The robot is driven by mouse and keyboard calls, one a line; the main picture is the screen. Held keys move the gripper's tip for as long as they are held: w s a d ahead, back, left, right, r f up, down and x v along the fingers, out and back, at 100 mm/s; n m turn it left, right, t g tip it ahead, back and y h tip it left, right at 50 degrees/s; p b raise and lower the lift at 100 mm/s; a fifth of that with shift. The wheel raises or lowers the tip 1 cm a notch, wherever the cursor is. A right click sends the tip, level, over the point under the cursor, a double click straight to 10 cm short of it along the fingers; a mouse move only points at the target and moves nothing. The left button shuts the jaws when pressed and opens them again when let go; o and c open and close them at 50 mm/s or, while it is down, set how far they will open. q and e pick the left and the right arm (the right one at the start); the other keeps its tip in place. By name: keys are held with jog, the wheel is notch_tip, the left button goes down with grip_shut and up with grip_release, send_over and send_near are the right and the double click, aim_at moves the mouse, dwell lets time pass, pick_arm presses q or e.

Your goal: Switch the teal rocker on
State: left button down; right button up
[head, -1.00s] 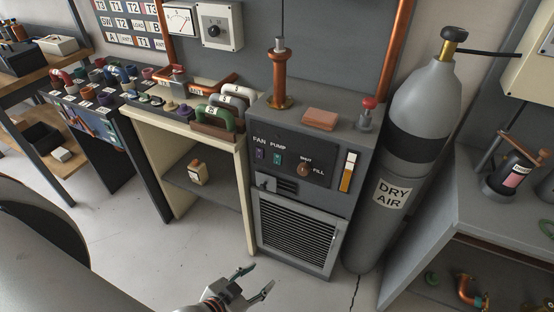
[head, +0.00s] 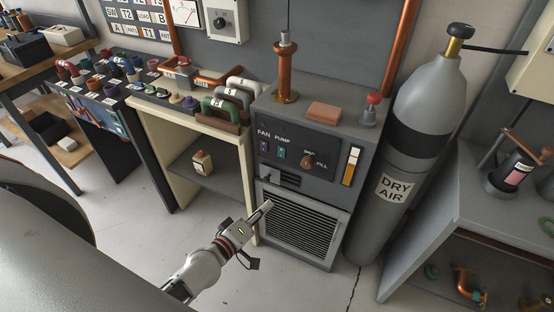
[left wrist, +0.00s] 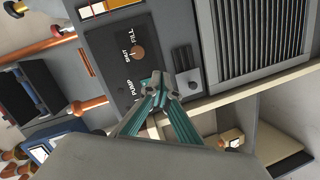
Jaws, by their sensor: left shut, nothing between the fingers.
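The teal rocker (head: 281,153) sits under the PUMP label on the dark panel (head: 322,182) of the grey cabinet. It is too small to tell which side is pressed. My left gripper (head: 267,207) is shut and empty, in front of the cabinet, below and a little left of the rocker, apart from it. My right gripper is not in view.
A purple FAN rocker (head: 264,146) is left of the teal one, and a copper SHUT/FILL knob (head: 307,162) is right. A vent grille (head: 301,227) is below. A DRY AIR cylinder (head: 399,155) stands at the right. A cream bench (head: 187,128) is left.

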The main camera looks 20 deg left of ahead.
pick_arm(q)
jog(key=w+a+r+n+t+y, duration=0.1)
jog(key=w+a+r+n+y, duration=0.1)
jog(key=w+a+n, duration=0.2)
jog(key=a+n, duration=0.1)
jog(key=n, duration=0.1)
jog(key=shift+w+r+n, duration=0.25)
jog(key=shift+r+n, duration=0.15)
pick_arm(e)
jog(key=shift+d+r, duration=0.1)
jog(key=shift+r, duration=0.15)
pick_arm(q)
jog(key=shift+w, duration=0.1)
jog(key=b, duration=0.1)
send_near(281, 156)
jog(key=w, duration=0.5)
jog(key=shift+w+d+f, duration=0.15)
jog(key=shift+d+f, duration=0.05)
jog(key=shift+f, duration=0.1)
jog(key=shift+w, duration=0.75)
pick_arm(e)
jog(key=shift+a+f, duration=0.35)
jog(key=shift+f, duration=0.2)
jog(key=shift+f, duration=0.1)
